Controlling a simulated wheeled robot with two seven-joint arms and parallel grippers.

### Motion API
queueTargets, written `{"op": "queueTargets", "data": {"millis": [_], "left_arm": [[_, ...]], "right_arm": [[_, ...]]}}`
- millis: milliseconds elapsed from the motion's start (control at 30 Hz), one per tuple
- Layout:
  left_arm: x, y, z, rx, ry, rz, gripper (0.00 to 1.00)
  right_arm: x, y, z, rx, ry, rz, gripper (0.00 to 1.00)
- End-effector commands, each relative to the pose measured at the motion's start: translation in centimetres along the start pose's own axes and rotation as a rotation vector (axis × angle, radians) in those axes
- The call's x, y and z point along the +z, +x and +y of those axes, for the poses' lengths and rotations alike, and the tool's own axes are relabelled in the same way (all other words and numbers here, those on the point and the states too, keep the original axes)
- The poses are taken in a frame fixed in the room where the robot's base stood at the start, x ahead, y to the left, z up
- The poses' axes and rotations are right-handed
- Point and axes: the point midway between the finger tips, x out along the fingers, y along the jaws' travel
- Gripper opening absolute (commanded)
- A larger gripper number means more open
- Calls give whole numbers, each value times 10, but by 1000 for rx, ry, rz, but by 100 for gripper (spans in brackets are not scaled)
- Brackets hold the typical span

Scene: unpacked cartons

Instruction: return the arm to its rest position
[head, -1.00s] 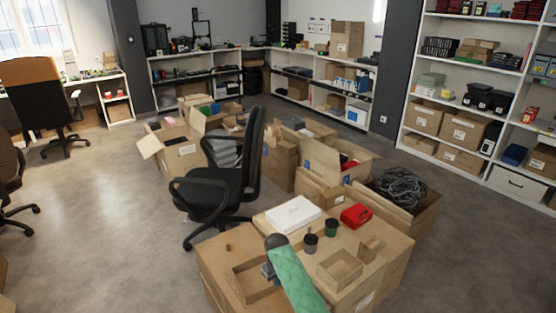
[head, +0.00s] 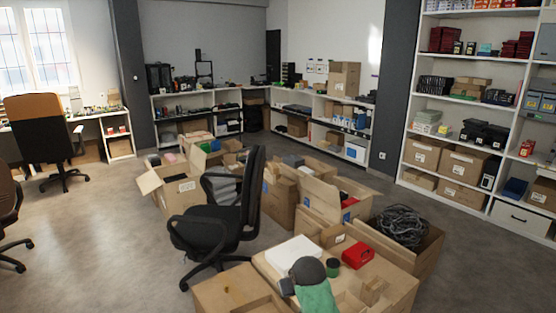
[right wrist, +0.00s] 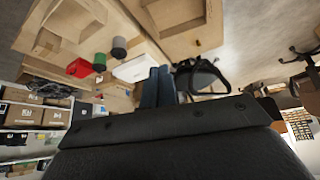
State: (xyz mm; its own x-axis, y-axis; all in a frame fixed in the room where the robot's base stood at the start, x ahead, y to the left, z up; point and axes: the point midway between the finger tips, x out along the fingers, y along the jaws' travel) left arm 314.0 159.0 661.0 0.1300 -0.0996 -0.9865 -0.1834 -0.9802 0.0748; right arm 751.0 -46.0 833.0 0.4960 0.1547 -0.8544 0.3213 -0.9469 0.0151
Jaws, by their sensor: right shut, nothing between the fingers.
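My right arm, green with a dark grey joint, comes in at the bottom of the head view. My left gripper is not in view.
Large cartons bear a white box (head: 293,250), a red box (head: 358,255) and a green cup (head: 333,268). A dark cup (right wrist: 119,47) shows in the wrist view. A black office chair (head: 222,220) stands left of them. Open floor (head: 90,250) lies further left.

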Motion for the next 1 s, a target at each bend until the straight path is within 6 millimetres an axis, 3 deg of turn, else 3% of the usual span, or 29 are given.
{"op": "queueTargets", "data": {"millis": [33, 200, 500, 733, 1000], "left_arm": [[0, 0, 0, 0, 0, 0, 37], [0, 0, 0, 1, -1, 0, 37], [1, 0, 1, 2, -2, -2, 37], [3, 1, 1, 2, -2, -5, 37], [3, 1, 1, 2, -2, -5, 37]], "right_arm": [[19, -9, 3, 1, 15, 9, 0], [77, -37, 8, 5, 55, 26, 0], [184, -71, 11, 11, 102, -9, 0], [271, -85, 6, 9, 130, -88, 0], [385, -82, -11, -9, 153, -254, 0]]}}
